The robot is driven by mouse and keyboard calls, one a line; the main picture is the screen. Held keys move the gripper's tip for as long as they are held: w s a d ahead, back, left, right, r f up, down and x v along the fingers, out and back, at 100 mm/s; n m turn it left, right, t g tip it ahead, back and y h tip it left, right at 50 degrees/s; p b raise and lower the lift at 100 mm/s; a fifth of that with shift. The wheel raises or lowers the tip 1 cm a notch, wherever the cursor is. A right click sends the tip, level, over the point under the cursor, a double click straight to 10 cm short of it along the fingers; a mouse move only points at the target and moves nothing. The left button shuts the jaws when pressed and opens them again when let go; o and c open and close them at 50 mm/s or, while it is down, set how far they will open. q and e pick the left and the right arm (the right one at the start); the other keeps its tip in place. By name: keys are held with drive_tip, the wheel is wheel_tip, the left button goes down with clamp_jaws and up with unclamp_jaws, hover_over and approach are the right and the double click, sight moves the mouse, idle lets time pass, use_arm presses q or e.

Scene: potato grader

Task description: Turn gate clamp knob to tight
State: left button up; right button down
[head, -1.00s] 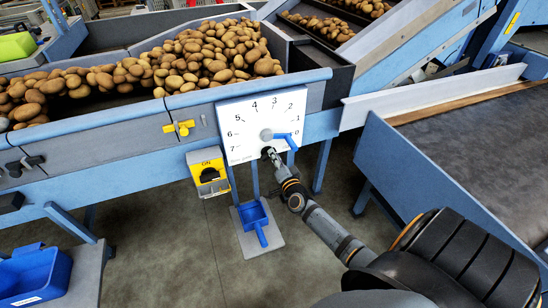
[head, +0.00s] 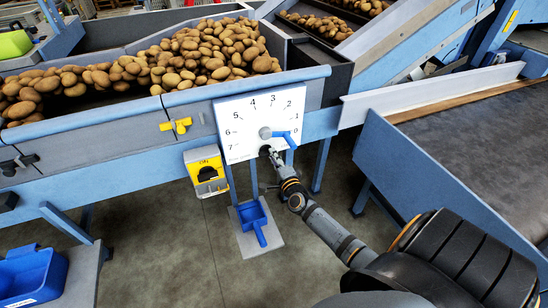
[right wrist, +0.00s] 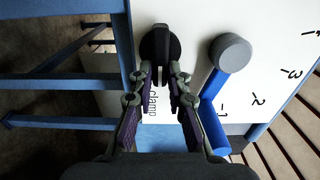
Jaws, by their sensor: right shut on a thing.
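The gate clamp knob (right wrist: 160,43) is a dark, narrow knob on the white scale plate (head: 236,108), below the scale's pivot. The word "clamp" shows beside it in the right wrist view. My right gripper (right wrist: 160,75) is shut on the knob, with its fingers on both sides. In the head view the right gripper (head: 270,156) reaches the plate's lower edge and mostly hides the knob. My left gripper is not in view.
A blue gate lever (head: 284,137) with a grey round hub (right wrist: 231,53) sits close beside the knob. Potatoes (head: 190,60) fill the hopper above.

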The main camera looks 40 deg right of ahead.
drive_tip(key=shift+f, duration=0.1)
drive_tip(key=c, duration=1.3)
unclamp_jaws()
drive_tip(key=v, duration=1.2)
